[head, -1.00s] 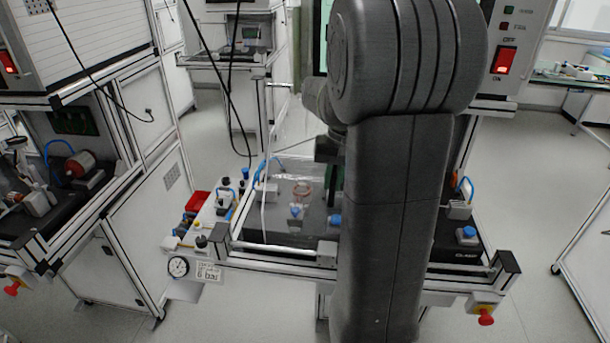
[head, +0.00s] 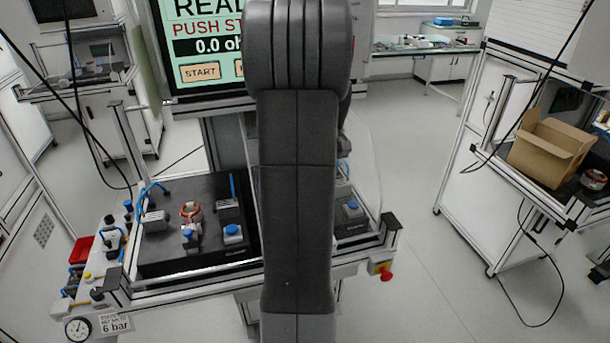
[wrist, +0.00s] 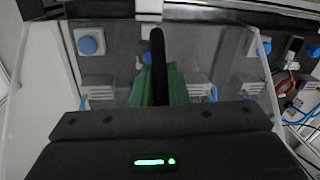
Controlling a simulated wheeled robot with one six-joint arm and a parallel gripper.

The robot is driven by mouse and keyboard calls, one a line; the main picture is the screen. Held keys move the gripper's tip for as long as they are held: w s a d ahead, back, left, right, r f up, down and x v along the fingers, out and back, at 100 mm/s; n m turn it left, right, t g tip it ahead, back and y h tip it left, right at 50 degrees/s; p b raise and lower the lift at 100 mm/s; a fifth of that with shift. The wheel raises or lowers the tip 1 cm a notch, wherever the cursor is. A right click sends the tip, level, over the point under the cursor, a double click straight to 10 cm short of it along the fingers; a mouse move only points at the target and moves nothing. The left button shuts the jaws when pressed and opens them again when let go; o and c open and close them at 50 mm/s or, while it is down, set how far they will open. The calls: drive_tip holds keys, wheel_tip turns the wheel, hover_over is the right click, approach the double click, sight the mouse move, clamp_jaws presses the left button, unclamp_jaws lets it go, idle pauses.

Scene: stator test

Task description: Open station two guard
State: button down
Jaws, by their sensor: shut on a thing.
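The guard is a clear panel. In the head view its right part (head: 366,165) shows to the right of my arm, over the right side of the station deck. In the wrist view the panel (wrist: 268,75) spans most of the picture, with deck fixtures visible through it. My gripper (wrist: 158,88) has green fingers, shut on a dark bar-like handle (wrist: 157,48). My arm hides the gripper and handle in the head view. A copper-coloured stator (head: 190,211) stands uncovered on the left of the black deck (head: 175,262); it also shows past the panel's edge in the wrist view (wrist: 291,86).
A display screen (head: 205,45) stands behind the station. A red emergency button (head: 383,270) is at the front right corner, and a pressure gauge (head: 78,328) at the front left. A bench with a cardboard box (head: 548,150) is at right. Open floor lies between.

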drive_tip(key=shift+w+d+r, duration=0.1)
idle(0.3)
drive_tip(key=c, duration=1.6)
unclamp_jaws()
drive_tip(key=shift+o, duration=0.8)
drive_tip(key=shift+d, duration=0.2)
drive_tip(key=shift+a, duration=0.1)
wheel_tip(320, 180, up, 14)
drive_tip(key=d, duration=0.1)
drive_tip(key=shift+w+d+f+b, duration=0.2)
drive_tip(key=shift+w+d+b, duration=0.15)
drive_tip(key=shift+b, duration=0.1)
